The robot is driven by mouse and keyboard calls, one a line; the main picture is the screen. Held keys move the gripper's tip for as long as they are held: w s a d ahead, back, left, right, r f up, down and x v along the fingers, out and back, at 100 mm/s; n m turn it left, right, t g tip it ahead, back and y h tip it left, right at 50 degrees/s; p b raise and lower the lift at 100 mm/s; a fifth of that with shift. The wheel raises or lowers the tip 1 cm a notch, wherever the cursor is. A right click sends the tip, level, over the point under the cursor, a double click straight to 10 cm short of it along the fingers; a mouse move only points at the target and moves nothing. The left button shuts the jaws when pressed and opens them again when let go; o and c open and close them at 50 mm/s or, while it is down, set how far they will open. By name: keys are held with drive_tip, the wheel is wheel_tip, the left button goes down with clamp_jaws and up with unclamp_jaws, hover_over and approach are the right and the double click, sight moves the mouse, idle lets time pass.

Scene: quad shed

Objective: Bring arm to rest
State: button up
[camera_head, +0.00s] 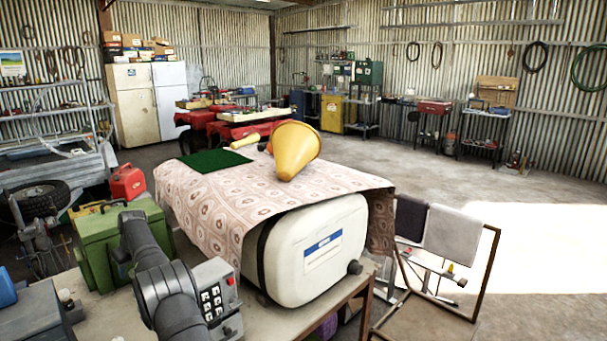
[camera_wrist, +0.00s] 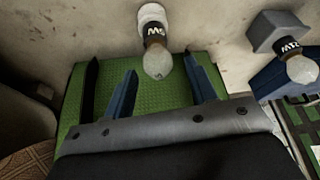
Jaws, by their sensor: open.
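My arm (camera_head: 165,275) rises in the front left of the head view, bent beside the table. My gripper is not clearly visible there. In the wrist view my gripper (camera_wrist: 163,85) shows two dark blue fingers spread apart, with nothing between them. A green textured surface (camera_wrist: 115,75) lies beyond the fingers. A small item with a rounded clear end and a dark "MS" label (camera_wrist: 157,55) stands past the fingertips; contact cannot be told.
A green box (camera_head: 115,240) stands beside my arm. A cloth-covered white tank (camera_head: 315,250) bears a yellow funnel (camera_head: 295,148) and a dark green mat (camera_head: 213,163). A grey keypad box (camera_head: 218,300) is close to my arm. Open floor (camera_head: 400,170) lies beyond, at right.

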drive_tip(key=shift+f, duration=0.1)
drive_tip(key=shift+f, duration=0.75)
drive_tip(key=v, duration=1.2)
drive_tip(key=x, duration=1.2)
drive_tip(key=shift+d+f, duration=0.1)
wheel_tip(320, 180, up, 4)
drive_tip(key=shift+r, duration=0.1)
drive_tip(key=w+d+r, duration=0.2)
drive_tip(key=d+r, duration=0.5)
drive_tip(key=d, duration=0.5)
drive_tip(key=s+a+f+n, duration=0.1)
drive_tip(key=s+a+f, duration=0.15)
drive_tip(key=s, duration=0.45)
drive_tip(key=s+a+f+n, duration=0.1)
drive_tip(key=s+a+f, duration=0.15)
drive_tip(key=s, duration=0.55)
drive_tip(key=s+a+f, duration=0.2)
drive_tip(key=a+f, duration=0.3)
drive_tip(key=a, duration=0.5)
drive_tip(key=shift+g, duration=0.4)
